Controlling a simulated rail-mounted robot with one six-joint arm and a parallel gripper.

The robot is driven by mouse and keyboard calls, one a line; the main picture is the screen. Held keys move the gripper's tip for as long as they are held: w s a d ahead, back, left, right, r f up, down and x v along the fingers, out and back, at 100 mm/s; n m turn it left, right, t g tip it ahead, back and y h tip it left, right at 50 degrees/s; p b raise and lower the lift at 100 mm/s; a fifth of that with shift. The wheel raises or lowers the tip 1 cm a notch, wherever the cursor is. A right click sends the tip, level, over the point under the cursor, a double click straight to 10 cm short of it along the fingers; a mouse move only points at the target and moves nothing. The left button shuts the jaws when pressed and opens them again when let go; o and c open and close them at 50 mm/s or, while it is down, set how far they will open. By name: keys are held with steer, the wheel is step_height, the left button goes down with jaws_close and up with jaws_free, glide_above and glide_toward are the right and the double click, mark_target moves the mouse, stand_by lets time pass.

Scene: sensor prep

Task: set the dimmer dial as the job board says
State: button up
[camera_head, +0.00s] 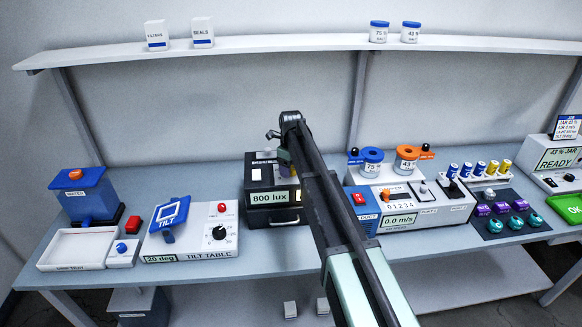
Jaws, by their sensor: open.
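The dark light box (270,220) stands at the middle of the bench, and its display (270,197) reads 800 lux. The dimmer dial cannot be made out; my arm covers the right part of the box. My gripper (285,165) points down over the top of the box, open. Its fingertips are small and partly hidden, and I cannot tell if they touch anything. The job board (567,127) stands at the far right. Its top line seems to read JAR 43 %; the lower lines, including any lux value, are too small to read surely.
Left are the tilt table (190,245) showing 20 deg, a water tank (88,195) and a white tray (75,250). Right are an air unit (410,215) showing 0.0 m/s, jars 75 % (371,162) and 43 % (406,160), batteries and a READY panel (558,158). A shelf (300,43) runs above.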

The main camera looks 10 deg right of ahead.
step_height(320, 180, up, 11)
steer(key=p, duration=1)
steer(key=shift+p, duration=0.4)
steer(key=shift+f, duration=0.15)
steer(key=s+f+n+b, duration=0.4)
steer(key=s+n, duration=0.5)
steer(key=s, duration=0.3)
steer(key=s+f+n+b, duration=0.5)
steer(key=s+n, duration=0.3)
steer(key=s, duration=0.4)
steer(key=s+f+n+b, duration=0.5)
steer(key=s+n, duration=0.4)
steer(key=s, duration=0.3)
steer(key=shift+n, duration=0.3)
